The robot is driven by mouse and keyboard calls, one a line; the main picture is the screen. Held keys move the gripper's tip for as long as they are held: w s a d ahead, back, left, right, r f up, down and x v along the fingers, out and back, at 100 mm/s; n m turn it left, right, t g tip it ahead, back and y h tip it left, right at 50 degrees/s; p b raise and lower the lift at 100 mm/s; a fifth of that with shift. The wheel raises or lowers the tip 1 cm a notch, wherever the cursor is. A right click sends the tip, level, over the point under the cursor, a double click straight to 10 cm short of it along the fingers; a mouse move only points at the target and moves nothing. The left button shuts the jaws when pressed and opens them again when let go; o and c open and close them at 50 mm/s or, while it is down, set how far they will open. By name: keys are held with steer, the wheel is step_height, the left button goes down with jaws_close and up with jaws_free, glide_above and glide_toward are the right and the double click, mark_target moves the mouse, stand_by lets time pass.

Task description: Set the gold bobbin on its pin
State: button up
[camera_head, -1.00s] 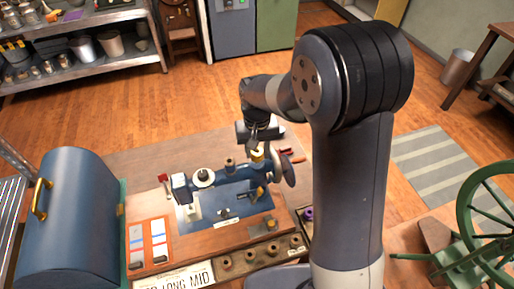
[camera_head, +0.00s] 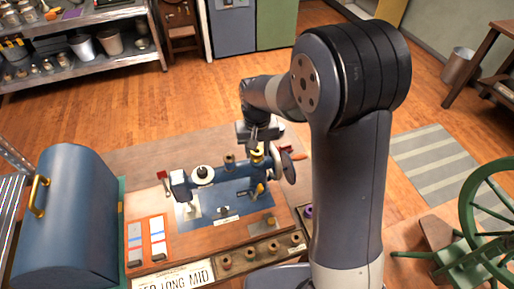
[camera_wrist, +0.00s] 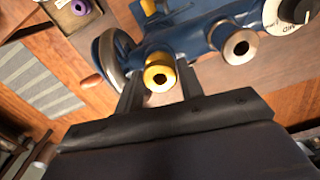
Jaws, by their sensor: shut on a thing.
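The gold bobbin (camera_wrist: 160,76) sits between the two fingers of my gripper (camera_wrist: 158,82) in the wrist view, with its dark centre hole facing the camera. My gripper is shut on it. In the head view the gold bobbin (camera_head: 257,155) is just under my gripper (camera_head: 256,145), at the upper right of the blue sewing machine (camera_head: 232,175). I cannot tell whether a pin is inside the bobbin or whether it rests on the machine.
The handwheel (camera_head: 285,166) is close to the right of my gripper. A rack with several brown bobbins (camera_head: 249,252) lies in front, and a purple bobbin (camera_wrist: 81,7) shows in the wrist view. A blue domed case (camera_head: 75,215) stands at the left.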

steer(key=shift+f, duration=0.2)
steer(key=shift+f+b, duration=0.25)
steer(key=shift+b, duration=0.1)
steer(key=o, duration=0.8)
step_height(320, 180, up, 11)
steer(key=shift+f+b, duration=0.1)
steer(key=shift+b, duration=0.45)
steer(key=shift+f+p, duration=0.35)
steer(key=shift+f, duration=3.35)
